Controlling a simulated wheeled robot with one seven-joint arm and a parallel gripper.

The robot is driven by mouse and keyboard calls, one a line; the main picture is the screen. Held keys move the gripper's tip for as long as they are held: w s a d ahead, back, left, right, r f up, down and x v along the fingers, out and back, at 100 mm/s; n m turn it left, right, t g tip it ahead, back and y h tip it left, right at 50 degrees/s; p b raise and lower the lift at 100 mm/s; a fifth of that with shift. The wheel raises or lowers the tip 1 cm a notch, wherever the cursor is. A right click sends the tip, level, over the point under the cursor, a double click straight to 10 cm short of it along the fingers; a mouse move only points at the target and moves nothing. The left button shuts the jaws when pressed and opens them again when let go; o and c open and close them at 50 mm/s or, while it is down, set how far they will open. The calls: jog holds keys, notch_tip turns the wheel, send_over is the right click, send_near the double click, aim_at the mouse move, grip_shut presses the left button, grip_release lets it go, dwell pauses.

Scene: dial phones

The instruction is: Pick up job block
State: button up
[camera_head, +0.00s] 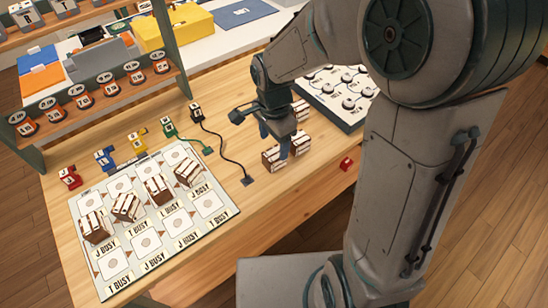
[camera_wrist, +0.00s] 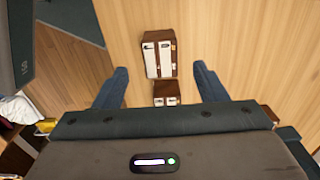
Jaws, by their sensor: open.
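Brown and white job blocks stand on the wooden table below my gripper (camera_head: 274,136). One job block (camera_head: 271,160) is at the front of this group, and another (camera_head: 301,142) is behind it to the right. A third (camera_head: 300,108) is partly hidden by my arm. In the wrist view, my gripper (camera_wrist: 160,70) is open and empty, with its fingers left and right of the blocks. A larger-looking block (camera_wrist: 158,55) lies ahead, and a second block (camera_wrist: 166,95) is partly hidden by my gripper's body. I cannot tell the finger height above them.
A board (camera_head: 150,270) with several similar blocks lies at left. Small red, blue, yellow and green phones line its back edge, beside a black phone (camera_head: 196,112) with a cord. A dark-framed panel (camera_head: 340,117) is behind my arm. A small red object (camera_head: 346,163) lies right.

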aim_at(274, 153)
jog(key=shift+f, duration=2.9)
jog(key=c, duration=1.1)
